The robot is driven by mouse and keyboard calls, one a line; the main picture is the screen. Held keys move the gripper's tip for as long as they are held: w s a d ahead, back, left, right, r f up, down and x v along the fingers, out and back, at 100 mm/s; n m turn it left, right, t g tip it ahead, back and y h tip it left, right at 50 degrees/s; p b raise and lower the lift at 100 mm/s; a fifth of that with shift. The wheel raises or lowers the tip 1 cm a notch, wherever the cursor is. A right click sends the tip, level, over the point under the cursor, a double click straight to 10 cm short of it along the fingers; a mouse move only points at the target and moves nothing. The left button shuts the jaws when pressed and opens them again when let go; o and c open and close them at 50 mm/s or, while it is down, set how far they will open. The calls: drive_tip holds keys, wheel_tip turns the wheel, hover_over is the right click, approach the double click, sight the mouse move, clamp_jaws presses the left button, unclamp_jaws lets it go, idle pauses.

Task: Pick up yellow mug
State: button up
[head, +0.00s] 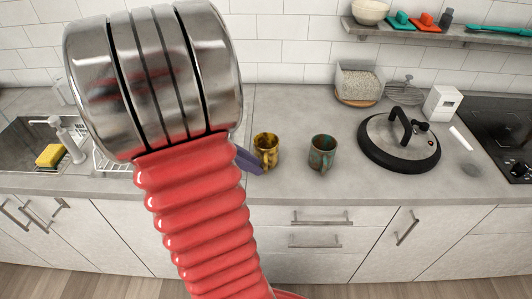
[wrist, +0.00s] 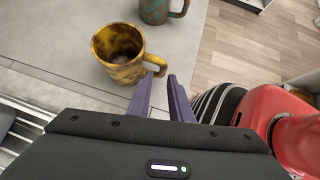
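The yellow mug (head: 264,147), mottled with dark brown, stands upright on the grey counter near its front edge. In the wrist view the yellow mug (wrist: 112,68) has its handle turned to the right, close to my fingertips. My gripper (wrist: 160,80) is open, its two purple fingers apart with nothing seen between them. The fingertips lie just short of the handle; whether they touch it I cannot tell. In the head view my arm hides most of the gripper, and part of a purple finger shows left of the mug.
A green-brown mug (head: 322,154) stands to the right of the yellow one; it also shows in the wrist view (wrist: 156,10). A pan lid (head: 378,151) lies further right. A white wire rack (head: 113,160) and the sink with a yellow sponge (head: 50,155) are at left.

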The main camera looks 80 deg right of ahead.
sight(266, 172)
drive_tip(key=shift+f, duration=0.1)
drive_tip(key=shift+x, duration=2.6)
drive_tip(key=shift+s+a, duration=0.1)
drive_tip(key=shift+a, duration=0.05)
drive_tip(key=shift+c, duration=0.2)
clamp_jaws()
